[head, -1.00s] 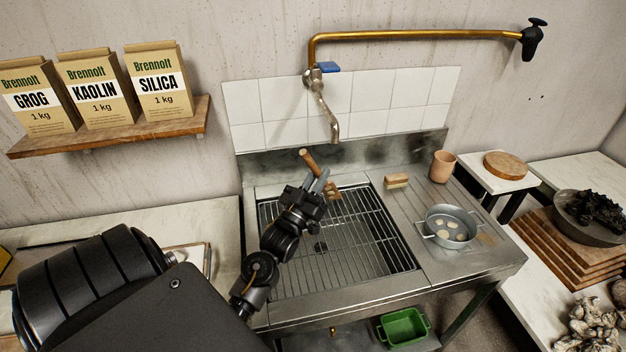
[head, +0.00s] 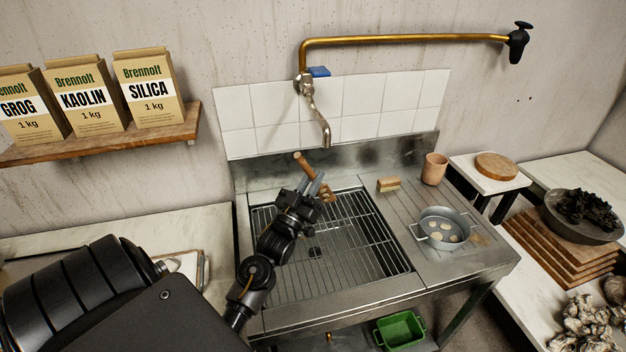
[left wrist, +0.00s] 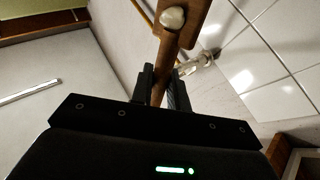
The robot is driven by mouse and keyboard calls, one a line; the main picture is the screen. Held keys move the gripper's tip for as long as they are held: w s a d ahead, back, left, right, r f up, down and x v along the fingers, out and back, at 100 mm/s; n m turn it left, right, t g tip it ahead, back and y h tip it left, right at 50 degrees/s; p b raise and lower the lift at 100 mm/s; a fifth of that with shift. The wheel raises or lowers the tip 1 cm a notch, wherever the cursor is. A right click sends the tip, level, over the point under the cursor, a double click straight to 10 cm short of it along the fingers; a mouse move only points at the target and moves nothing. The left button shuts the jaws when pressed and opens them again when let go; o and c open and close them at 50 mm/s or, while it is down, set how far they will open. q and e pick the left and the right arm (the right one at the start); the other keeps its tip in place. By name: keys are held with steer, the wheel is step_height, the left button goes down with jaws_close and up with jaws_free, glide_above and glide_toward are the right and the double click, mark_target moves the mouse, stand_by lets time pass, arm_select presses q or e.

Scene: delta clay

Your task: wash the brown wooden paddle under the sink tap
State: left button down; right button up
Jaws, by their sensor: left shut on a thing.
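My left gripper (head: 314,186) is shut on the brown wooden paddle (head: 304,164) and holds it over the back left part of the sink grate (head: 350,240). In the left wrist view, the paddle's shaft (left wrist: 160,72) rises from between the fingers, and a pale rounded lump (left wrist: 172,18) sits on its wider part. The steel sink tap (head: 320,125) hangs from the wall, with its spout just above and right of the paddle. The tap's blue lever (head: 318,71) is at the top. No water stream shows. My right gripper is out of view.
A sponge or brush (head: 388,184), a clay cup (head: 434,168) and a metal pan (head: 443,228) with pale discs stand on the drainboard. A green tub (head: 400,330) is below. A shelf with bags (head: 90,100) is at left. The grate is otherwise clear.

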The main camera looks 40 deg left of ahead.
arm_select(q)
steer(key=shift+d, duration=0.1)
steer(key=s+d+p, duration=0.2)
steer(key=s+d, duration=0.3)
steer(key=d, duration=0.3)
steer(key=shift+s, duration=0.4)
stand_by(0.4)
